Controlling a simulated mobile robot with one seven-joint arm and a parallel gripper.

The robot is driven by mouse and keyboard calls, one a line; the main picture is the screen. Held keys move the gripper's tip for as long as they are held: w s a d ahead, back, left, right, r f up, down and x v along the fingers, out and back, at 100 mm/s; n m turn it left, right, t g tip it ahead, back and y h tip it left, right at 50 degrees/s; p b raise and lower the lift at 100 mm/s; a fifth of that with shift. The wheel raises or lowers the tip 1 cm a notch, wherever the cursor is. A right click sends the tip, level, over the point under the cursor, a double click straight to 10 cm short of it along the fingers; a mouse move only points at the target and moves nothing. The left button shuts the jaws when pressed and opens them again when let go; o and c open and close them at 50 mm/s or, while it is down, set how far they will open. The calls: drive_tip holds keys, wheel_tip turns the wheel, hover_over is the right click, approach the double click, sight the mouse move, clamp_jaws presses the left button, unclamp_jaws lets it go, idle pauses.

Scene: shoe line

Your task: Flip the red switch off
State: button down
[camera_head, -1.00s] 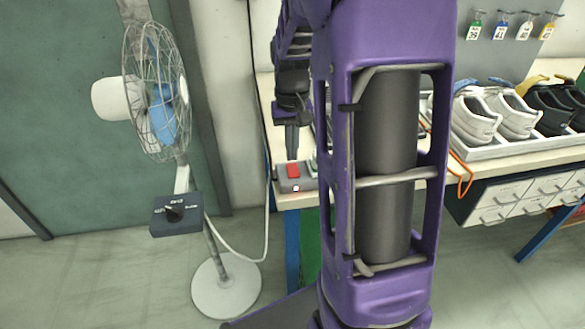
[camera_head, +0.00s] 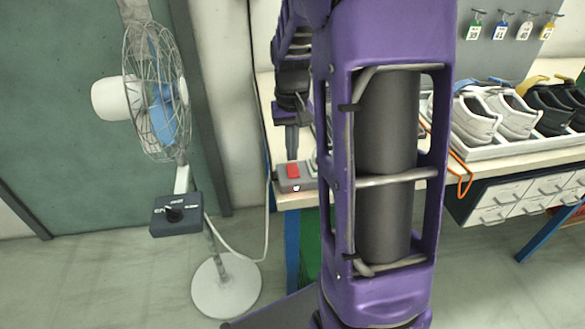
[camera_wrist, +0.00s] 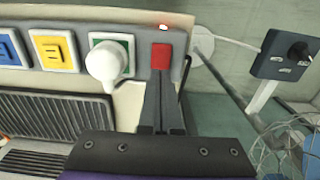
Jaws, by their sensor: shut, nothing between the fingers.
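The red switch (camera_head: 293,170) sits at the end of a grey power strip (camera_head: 284,185) on the near left corner of the workbench. In the wrist view the red switch (camera_wrist: 161,57) is at the strip's right end, beside a small lit lamp (camera_wrist: 164,28). My gripper (camera_head: 292,156) is shut and empty, its tips at the switch's back edge in the head view. In the wrist view my gripper (camera_wrist: 161,75) has its tips against or just over the switch's lower edge. I cannot tell whether they touch.
A white plug (camera_wrist: 106,62) stands in the green-framed socket beside the switch, with yellow (camera_wrist: 54,50) and blue sockets further left. A standing fan (camera_head: 155,95) with a control box (camera_head: 176,215) is left of the bench. White shoes (camera_head: 472,118) sit in a tray at right.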

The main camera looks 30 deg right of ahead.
sight(292, 166)
drive_tip(key=shift+f+b, duration=0.7)
drive_tip(key=shift+f, duration=0.55)
idle(0.5)
drive_tip(key=shift+r, duration=0.1)
wheel_tip(292, 166, up, 7)
drive_tip(key=p, duration=0.6)
drive_tip(key=shift+w, duration=0.1)
idle(0.5)
